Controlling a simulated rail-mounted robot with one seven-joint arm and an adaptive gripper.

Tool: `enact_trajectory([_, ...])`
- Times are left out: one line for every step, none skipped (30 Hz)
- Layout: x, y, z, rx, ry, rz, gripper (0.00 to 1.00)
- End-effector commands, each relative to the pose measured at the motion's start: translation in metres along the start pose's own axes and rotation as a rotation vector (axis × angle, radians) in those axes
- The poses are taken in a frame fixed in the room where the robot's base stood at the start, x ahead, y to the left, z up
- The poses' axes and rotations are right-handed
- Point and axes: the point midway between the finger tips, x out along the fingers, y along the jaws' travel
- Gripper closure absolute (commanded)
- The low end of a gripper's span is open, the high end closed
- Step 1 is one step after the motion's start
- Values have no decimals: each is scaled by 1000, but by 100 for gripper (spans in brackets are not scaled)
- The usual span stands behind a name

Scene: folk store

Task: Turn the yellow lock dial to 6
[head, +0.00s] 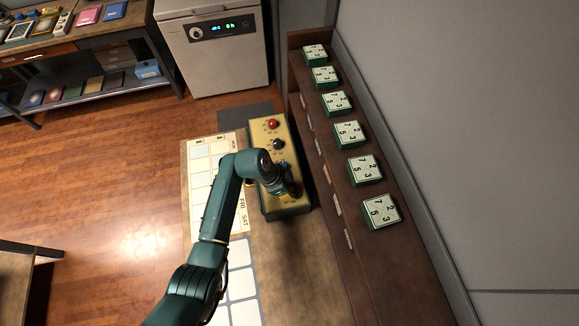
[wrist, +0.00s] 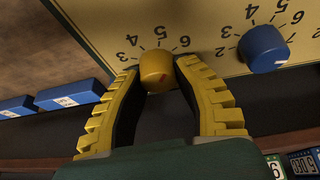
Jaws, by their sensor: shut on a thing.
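The yellow lock dial (wrist: 156,70) sits on the pale panel of the lock box (wrist: 200,20), with printed numbers 3, 4, 5 and 6 showing around it. My gripper (wrist: 158,72) has its two ridged yellow fingers on either side of the dial, shut on it. A small reddish mark shows on the dial, but I cannot tell which number it points to. In the head view, my gripper (head: 289,190) is over the near end of the lock box (head: 270,207) and hides most of the yellow dial.
A blue dial (wrist: 264,48) is close beside the yellow one. A red dial (head: 272,124) and a black dial (head: 278,144) are farther along the box. A brown shelf (head: 335,215) with several green-edged number blocks (head: 365,169) stands to the right. Bare tabletop (head: 285,260) lies nearer.

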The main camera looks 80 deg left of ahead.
Motion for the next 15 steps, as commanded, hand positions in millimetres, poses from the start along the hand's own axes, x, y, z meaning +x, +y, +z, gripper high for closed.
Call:
enact_trajectory([4, 0, 3, 36, -6, 17, 100])
enact_trajectory([4, 0, 3, 60, -8, 27, 100])
enact_trajectory([4, 0, 3, 93, -9, 41, 100])
enact_trajectory([4, 0, 3, 115, -10, 50, 100])
enact_trajectory([4, 1, 3, 139, -12, 60, 100])
enact_trajectory([4, 1, 3, 168, -13, 72, 100])
enact_trajectory([4, 1, 3, 189, -14, 80, 100])
enact_trajectory([4, 1, 3, 208, -15, 89, 100])
enact_trajectory([4, 1, 3, 233, -16, 99, 100])
enact_trajectory([4, 1, 2, 252, -17, 106, 100])
enact_trajectory([4, 1, 2, 268, -18, 113, 100])
enact_trajectory([4, 2, 3, 289, -19, 123, 100])
enact_trajectory([4, 2, 3, 302, -20, 128, 100])
enact_trajectory([4, 2, 3, 316, -20, 133, 100])
enact_trajectory([4, 2, 2, 331, -21, 140, 100])
